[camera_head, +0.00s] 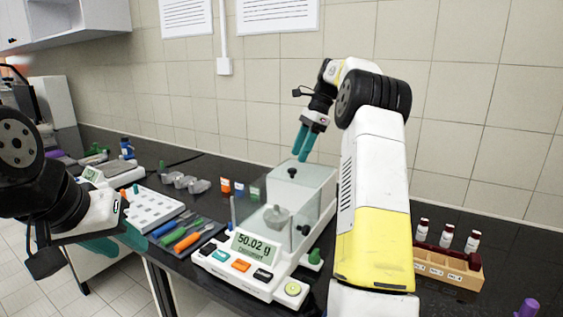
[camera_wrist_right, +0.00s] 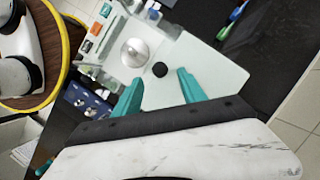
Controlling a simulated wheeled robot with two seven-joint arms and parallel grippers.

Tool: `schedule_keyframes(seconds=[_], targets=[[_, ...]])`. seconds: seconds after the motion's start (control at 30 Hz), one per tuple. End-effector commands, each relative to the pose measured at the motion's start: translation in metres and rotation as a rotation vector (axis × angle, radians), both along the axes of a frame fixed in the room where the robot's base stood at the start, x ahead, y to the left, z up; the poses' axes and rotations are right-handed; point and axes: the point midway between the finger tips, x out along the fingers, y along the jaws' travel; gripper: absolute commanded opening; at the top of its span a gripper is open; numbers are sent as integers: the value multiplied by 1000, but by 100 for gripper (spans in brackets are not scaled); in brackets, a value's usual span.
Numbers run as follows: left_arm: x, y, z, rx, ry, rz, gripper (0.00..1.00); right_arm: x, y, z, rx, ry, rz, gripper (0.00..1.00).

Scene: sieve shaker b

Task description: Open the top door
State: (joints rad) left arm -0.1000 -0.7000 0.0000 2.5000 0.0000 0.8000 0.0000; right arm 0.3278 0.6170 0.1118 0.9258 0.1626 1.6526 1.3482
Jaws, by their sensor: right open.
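The balance (camera_head: 246,262) stands on the dark bench and its display reads 50.02 g. Its clear draft shield has a flat glass top door (camera_head: 312,172) with a small black knob (camera_head: 292,172); the door looks closed. A grey metal weight (camera_head: 277,216) sits inside. My right gripper (camera_head: 300,157) is open above the top door, its teal fingers pointing down. In the right wrist view, the knob (camera_wrist_right: 160,69) lies between and just beyond the fingertips (camera_wrist_right: 160,77), with no visible contact. My left gripper (camera_head: 100,243) is low at the left, away from the balance; its fingers are partly hidden.
A tool tray (camera_head: 185,234) and a white rack (camera_head: 153,209) lie left of the balance. Small coloured containers (camera_head: 239,189) stand behind it. A wooden vial holder (camera_head: 448,268) is at the right. A tiled wall (camera_head: 250,110) closes off the back.

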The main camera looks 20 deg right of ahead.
Motion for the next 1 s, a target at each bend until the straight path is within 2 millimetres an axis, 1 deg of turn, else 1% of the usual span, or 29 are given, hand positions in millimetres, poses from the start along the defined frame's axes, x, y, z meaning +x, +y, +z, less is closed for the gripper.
schedule_keyframes(seconds=[0.03, 0.23, 0.33, 0.67, 0.77, 0.87, 1.0], targets=[[0, 0, 0, 0, 0, 0, 36, 1, -3, 7, -1, -2, -1, 49], [0, 0, 0, 0, 0, 0, 36, 1, -10, 25, 0, -1, 0, 49], [0, 0, 0, 0, 0, 0, 36, 0, -11, 28, 0, 0, 0, 49], [0, 0, 0, 0, 0, 0, 36, -1, -11, 30, -1, -3, 5, 49], [0, 0, 0, 0, 0, 0, 36, -6, -4, 37, -12, -28, 38, 49], [0, 0, 0, 0, 0, 0, 36, -18, 10, 50, -38, -82, 114, 49], [0, 0, 0, 0, 0, 0, 36, -45, 34, 71, -90, -189, 267, 49]])
